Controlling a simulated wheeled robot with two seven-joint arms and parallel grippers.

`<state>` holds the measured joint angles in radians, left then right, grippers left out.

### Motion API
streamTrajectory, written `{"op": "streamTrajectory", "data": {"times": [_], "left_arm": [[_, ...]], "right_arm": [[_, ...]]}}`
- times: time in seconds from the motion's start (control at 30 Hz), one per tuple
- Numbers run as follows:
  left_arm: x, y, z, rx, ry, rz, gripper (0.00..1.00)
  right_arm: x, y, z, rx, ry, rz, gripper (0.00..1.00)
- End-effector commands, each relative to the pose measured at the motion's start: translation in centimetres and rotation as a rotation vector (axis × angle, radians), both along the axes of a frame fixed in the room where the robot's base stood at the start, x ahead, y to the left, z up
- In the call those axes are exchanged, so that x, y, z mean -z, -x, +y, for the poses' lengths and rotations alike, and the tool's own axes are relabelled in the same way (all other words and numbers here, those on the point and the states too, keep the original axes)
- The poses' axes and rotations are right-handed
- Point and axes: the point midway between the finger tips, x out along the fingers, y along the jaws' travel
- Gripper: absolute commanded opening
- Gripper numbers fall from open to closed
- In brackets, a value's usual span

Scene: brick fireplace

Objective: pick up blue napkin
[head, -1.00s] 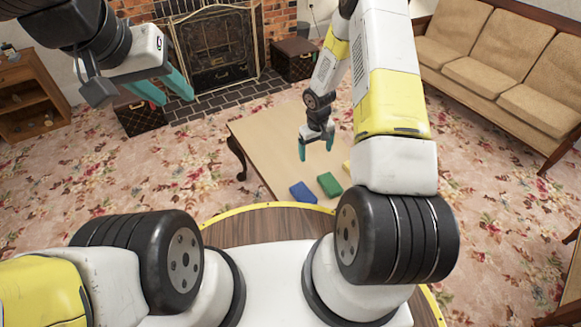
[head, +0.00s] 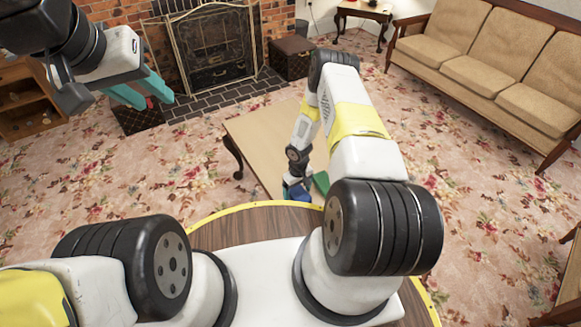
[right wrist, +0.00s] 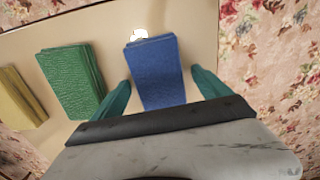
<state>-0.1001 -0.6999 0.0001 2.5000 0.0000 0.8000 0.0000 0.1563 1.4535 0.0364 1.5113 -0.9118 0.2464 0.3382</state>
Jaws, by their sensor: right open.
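The blue napkin (right wrist: 154,72) is a folded stack lying on the light wooden table (right wrist: 112,24) in the right wrist view. My right gripper (right wrist: 162,88) is open, with one teal finger on each side of the napkin's near end. I cannot tell whether the fingers touch it. In the head view my right gripper (head: 297,186) is low over the table's near edge and hides most of the napkin. My left gripper (head: 146,92) is raised at the upper left, away from the table, its teal fingers apart and nothing between them.
A green napkin stack (right wrist: 72,80) lies left of the blue one, and a yellow stack (right wrist: 21,98) lies further left. The far part of the table (head: 262,135) is bare. A fireplace screen (head: 212,45) and a sofa (head: 490,65) stand beyond.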

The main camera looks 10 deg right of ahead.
Motion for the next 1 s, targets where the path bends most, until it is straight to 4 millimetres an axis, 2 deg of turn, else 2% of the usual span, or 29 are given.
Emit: {"op": "streamTrajectory", "data": {"times": [0.3,0.63,1.0], "left_arm": [[0.0,0.0,0.0,0.0,0.0,0.0,0.36],[0.0,0.0,0.0,0.0,0.0,0.0,0.36],[0.0,0.0,0.0,0.0,0.0,0.0,0.36]], "right_arm": [[0.56,-0.03,-0.01,0.001,0.0,0.0,0.85],[0.53,-0.04,-0.01,0.001,0.001,0.0,0.22],[-0.07,-0.12,0.0,0.0,0.0,-0.002,0.21]]}}
